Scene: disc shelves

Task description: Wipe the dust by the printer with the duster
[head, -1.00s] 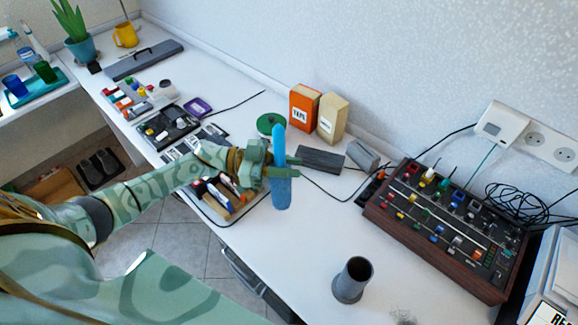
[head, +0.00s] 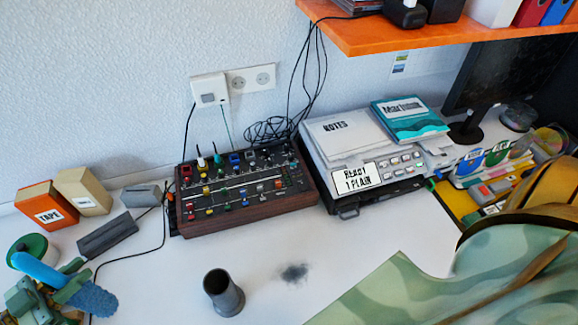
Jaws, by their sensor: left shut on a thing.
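The duster has a bright blue handle and a darker blue fuzzy head (head: 93,300), at the lower left of the head view. My left gripper (head: 70,283) is shut on the duster and holds it slantwise, with the fuzzy head to the right. The duster is well left of the dust. My right arm shows at the lower right; its gripper is out of view.
A grey cup (head: 222,295) stands between the duster and the dust. A mixer with coloured knobs (head: 240,214) lies behind, left of the printer. A tape box (head: 48,208), a grey block (head: 107,236) and a black cable are at left. Bare desk surrounds the dust.

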